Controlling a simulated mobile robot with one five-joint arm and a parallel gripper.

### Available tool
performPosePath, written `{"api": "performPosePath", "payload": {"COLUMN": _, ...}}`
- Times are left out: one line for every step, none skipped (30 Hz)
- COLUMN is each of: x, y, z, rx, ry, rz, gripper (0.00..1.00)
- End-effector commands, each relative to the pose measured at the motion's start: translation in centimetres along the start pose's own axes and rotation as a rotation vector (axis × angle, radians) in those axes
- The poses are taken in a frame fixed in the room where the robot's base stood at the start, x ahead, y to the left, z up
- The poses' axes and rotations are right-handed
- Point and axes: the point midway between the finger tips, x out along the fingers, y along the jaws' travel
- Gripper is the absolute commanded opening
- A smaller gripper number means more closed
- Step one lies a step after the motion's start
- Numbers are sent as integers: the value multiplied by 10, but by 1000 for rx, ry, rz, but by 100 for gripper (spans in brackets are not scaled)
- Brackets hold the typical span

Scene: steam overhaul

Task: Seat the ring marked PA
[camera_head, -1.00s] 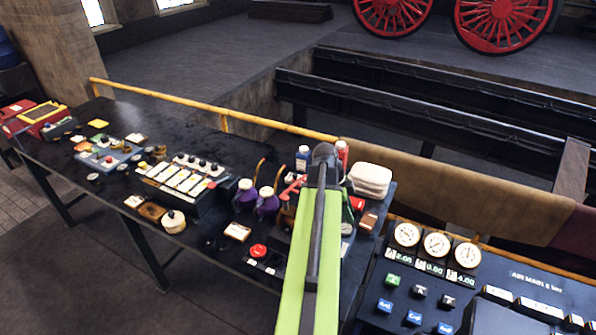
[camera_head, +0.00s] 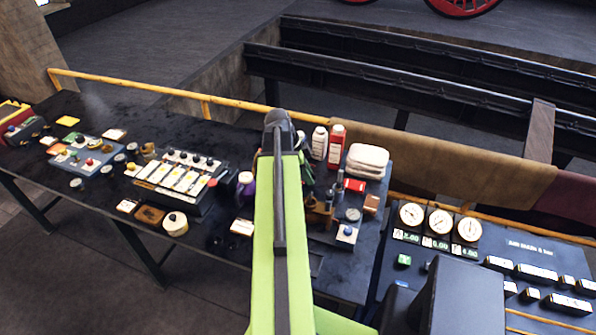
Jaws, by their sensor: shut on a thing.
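My green arm (camera_head: 277,230) rises across the middle of the view, with a dark joint (camera_head: 278,128) at its top. I cannot make out my gripper or anything in its jaws; the arm hides part of the bench behind it. No ring can be read as marked PA. Several small dark round pieces lie on the left part of the bench, one near its front edge (camera_head: 76,184). Brass fittings (camera_head: 320,212) stand just right of my arm, with a small round gauge (camera_head: 353,214) beside them.
The dark bench (camera_head: 100,220) carries a row of white-keyed switches (camera_head: 180,178), a cream round pot (camera_head: 175,223) and folded cloths (camera_head: 368,160). White (camera_head: 319,143) and red (camera_head: 337,146) bottles stand near a yellow rail (camera_head: 160,88). A gauge panel (camera_head: 480,255) is at right.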

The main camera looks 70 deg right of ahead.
Motion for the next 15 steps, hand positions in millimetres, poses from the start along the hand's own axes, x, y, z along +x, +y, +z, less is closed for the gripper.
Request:
{"api": "performPosePath", "payload": {"x": 0, "y": 0, "z": 0, "rx": 1, "ry": 0, "rz": 0, "gripper": 0}}
{"api": "performPosePath", "payload": {"x": 0, "y": 0, "z": 0, "rx": 1, "ry": 0, "rz": 0, "gripper": 0}}
{"api": "performPosePath", "payload": {"x": 1, "y": 0, "z": 0, "rx": 1, "ry": 0, "rz": 0, "gripper": 0}}
{"api": "performPosePath", "payload": {"x": 2, "y": 0, "z": 0, "rx": 1, "ry": 0, "rz": 0, "gripper": 0}}
{"api": "performPosePath", "payload": {"x": 3, "y": 0, "z": 0, "rx": 1, "ry": 0, "rz": 0, "gripper": 0}}
{"api": "performPosePath", "payload": {"x": 4, "y": 0, "z": 1, "rx": 1, "ry": 0, "rz": 0, "gripper": 0}}
{"api": "performPosePath", "payload": {"x": 6, "y": 0, "z": 2, "rx": 1, "ry": 0, "rz": 1, "gripper": 0}}
{"api": "performPosePath", "payload": {"x": 8, "y": 0, "z": 2, "rx": 1, "ry": 0, "rz": 1, "gripper": 0}}
{"api": "performPosePath", "payload": {"x": 11, "y": 0, "z": 4, "rx": 1, "ry": 0, "rz": 1, "gripper": 0}}
{"api": "performPosePath", "payload": {"x": 14, "y": 0, "z": 5, "rx": 2, "ry": 0, "rz": 1, "gripper": 0}}
{"api": "performPosePath", "payload": {"x": 16, "y": 0, "z": 6, "rx": 2, "ry": 0, "rz": 1, "gripper": 0}}
{"api": "performPosePath", "payload": {"x": 20, "y": 0, "z": 7, "rx": 2, "ry": 0, "rz": 1, "gripper": 0}}
{"api": "performPosePath", "payload": {"x": 23, "y": 0, "z": 8, "rx": 2, "ry": 0, "rz": 1, "gripper": 0}}
{"api": "performPosePath", "payload": {"x": 26, "y": 0, "z": 9, "rx": 2, "ry": 0, "rz": 1, "gripper": 0}}
{"api": "performPosePath", "payload": {"x": 29, "y": 0, "z": 10, "rx": 2, "ry": 0, "rz": 1, "gripper": 0}}
